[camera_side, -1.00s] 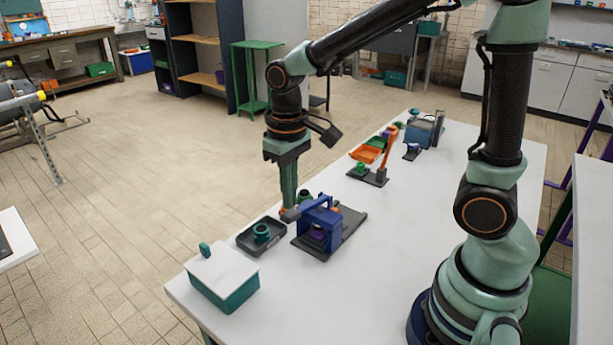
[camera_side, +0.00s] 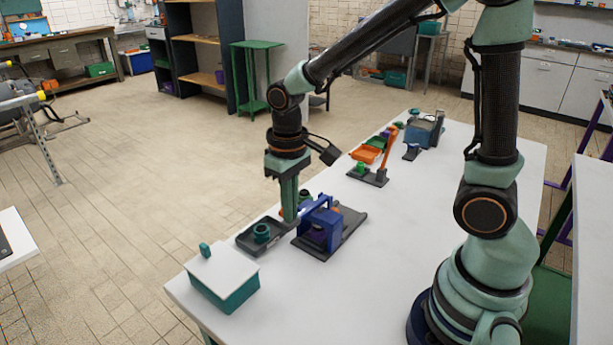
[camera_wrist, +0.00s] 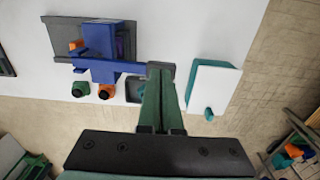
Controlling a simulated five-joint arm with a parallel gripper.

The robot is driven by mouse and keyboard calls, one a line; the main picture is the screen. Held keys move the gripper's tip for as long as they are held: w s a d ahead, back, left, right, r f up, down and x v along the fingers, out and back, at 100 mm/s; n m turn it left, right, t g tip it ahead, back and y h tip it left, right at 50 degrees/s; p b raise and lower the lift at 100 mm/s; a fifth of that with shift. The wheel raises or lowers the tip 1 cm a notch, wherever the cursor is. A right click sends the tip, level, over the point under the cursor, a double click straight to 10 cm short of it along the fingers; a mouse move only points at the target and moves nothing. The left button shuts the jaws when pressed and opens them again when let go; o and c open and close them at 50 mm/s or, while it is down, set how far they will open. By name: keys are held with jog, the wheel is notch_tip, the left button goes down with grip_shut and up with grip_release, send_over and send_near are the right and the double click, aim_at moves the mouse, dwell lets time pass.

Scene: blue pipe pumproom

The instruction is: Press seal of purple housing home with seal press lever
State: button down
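The blue seal press (camera_side: 332,229) stands on a dark base plate on the white table, and also shows in the wrist view (camera_wrist: 99,38). Its blue lever (camera_wrist: 120,66) reaches sideways to a dark grip end (camera_wrist: 160,69). The purple housing (camera_side: 316,236) sits inside the press frame, mostly hidden; a sliver of purple shows in the wrist view (camera_wrist: 120,47). My gripper (camera_side: 289,217) points down at the lever's grip end, its green fingers together. In the wrist view the fingertips (camera_wrist: 159,76) overlap the grip; I cannot tell whether they touch it. The seal is hidden.
A dark tray (camera_side: 248,238) with a green ring part (camera_side: 261,233) lies left of the press. A teal box with a white lid (camera_side: 222,271) stands nearer the table corner. An orange-handled fixture (camera_side: 387,150) stands farther back. The table right of the press is clear.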

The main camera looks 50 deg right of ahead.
aim_at(291, 226)
jog(key=shift+f, duration=2.35)
notch_tip(291, 226, up, 12)
dwell(0.8)
jog(key=s+d+r+t, duration=0.4)
jog(key=s+t, duration=0.1)
jog(key=shift+s+r+t, duration=0.15)
jog(key=shift+s+t, duration=0.1)
jog(key=shift+t, duration=0.05)
dwell(0.4)
dwell(0.9)
